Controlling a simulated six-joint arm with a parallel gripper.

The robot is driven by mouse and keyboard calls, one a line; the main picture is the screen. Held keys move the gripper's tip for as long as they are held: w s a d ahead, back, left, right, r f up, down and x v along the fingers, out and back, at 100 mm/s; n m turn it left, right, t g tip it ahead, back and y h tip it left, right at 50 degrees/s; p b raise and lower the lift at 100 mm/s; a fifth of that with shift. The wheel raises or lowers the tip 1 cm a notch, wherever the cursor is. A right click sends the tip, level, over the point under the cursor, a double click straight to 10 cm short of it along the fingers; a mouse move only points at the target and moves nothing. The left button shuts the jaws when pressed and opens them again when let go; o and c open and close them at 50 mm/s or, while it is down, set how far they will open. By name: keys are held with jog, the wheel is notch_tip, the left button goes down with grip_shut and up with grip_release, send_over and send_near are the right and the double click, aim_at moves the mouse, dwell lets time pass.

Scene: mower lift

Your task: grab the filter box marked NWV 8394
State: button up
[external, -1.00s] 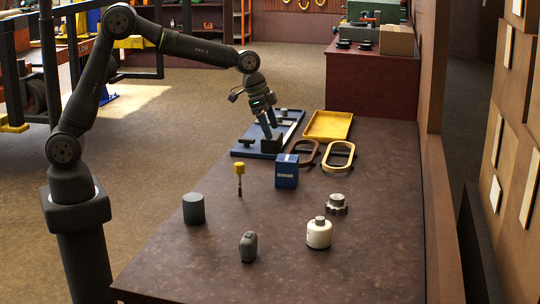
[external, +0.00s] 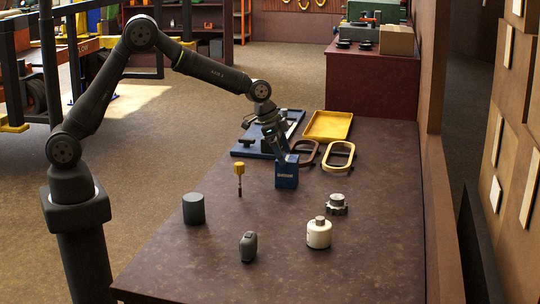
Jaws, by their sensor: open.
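A blue box (external: 286,176) with a pale printed label stands upright on the dark red-brown table. The print is too small to read, so I cannot tell its marking. My gripper (external: 281,154) is open and points down at the top of the blue box, its fingers at or just behind the upper edge. I cannot tell whether the fingers straddle the box or touch it.
A yellow-headed tool (external: 239,172), dark cylinder (external: 193,209), grey case (external: 248,246), white bottle (external: 319,233) and metal knob (external: 337,204) stand nearer.

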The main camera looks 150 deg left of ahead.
aim_at(287, 158)
jog(key=x, duration=0.5)
jog(key=shift+w, duration=0.25)
jog(key=shift+r, duration=0.1)
jog(key=c, duration=1.3)
